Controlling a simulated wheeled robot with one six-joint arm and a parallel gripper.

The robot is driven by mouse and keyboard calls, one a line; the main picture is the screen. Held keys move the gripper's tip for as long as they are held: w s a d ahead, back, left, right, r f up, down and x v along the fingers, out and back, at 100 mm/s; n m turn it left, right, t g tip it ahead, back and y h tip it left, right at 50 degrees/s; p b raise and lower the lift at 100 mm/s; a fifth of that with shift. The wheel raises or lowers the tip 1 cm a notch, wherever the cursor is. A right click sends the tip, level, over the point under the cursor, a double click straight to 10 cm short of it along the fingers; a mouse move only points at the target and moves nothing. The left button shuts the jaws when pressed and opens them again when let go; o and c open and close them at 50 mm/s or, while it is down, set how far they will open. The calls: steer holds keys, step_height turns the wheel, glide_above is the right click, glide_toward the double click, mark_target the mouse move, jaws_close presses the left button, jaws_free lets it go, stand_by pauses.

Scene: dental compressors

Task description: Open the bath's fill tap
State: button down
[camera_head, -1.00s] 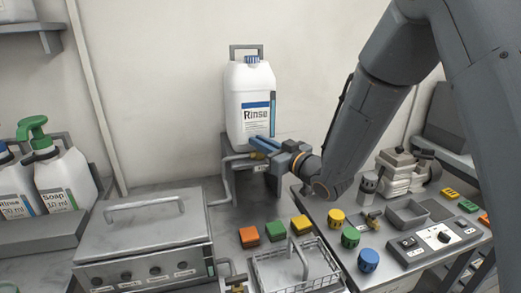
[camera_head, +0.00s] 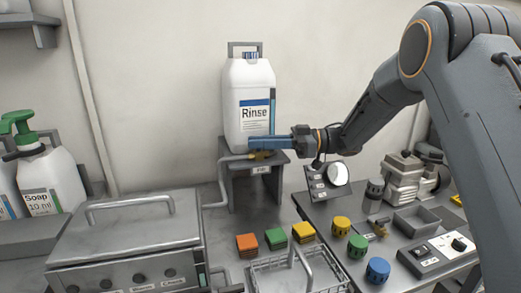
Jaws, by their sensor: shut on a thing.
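The brass fill tap (camera_head: 262,156) is at the front of the grey stand, just below the white Rinse container (camera_head: 250,112). My gripper (camera_head: 254,143) reaches in from the right with its blue fingers level. It is shut on the tap's handle, which the fingers mostly hide. How far the handle is turned cannot be made out. A thin pipe (camera_head: 214,190) runs from the tap area down towards the bath. The steel bath (camera_head: 128,258) stands at the lower left with its lid (camera_head: 125,228) closed.
The grey stand (camera_head: 247,172) carries the container. Orange, green and yellow blocks (camera_head: 275,231) and a wire basket (camera_head: 272,264) lie in front. Coloured knobs (camera_head: 357,245) and a control panel (camera_head: 437,252) are at the right. A soap bottle (camera_head: 50,182) stands at the left.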

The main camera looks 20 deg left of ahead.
steer(key=shift+w+n+g+h+b, duration=0.1)
steer(key=shift+n+g+h+b, duration=0.7)
steer(key=shift+n+g+b, duration=0.65)
steer(key=shift+r+g, duration=0.15)
steer(key=shift+g, duration=0.4)
steer(key=c, duration=1.8)
jaws_free()
steer(key=shift+a, duration=0.1)
steer(key=b+v, duration=0.1)
steer(key=v, duration=0.6)
steer(key=shift+w+d, duration=0.15)
steer(key=shift+d, duration=0.2)
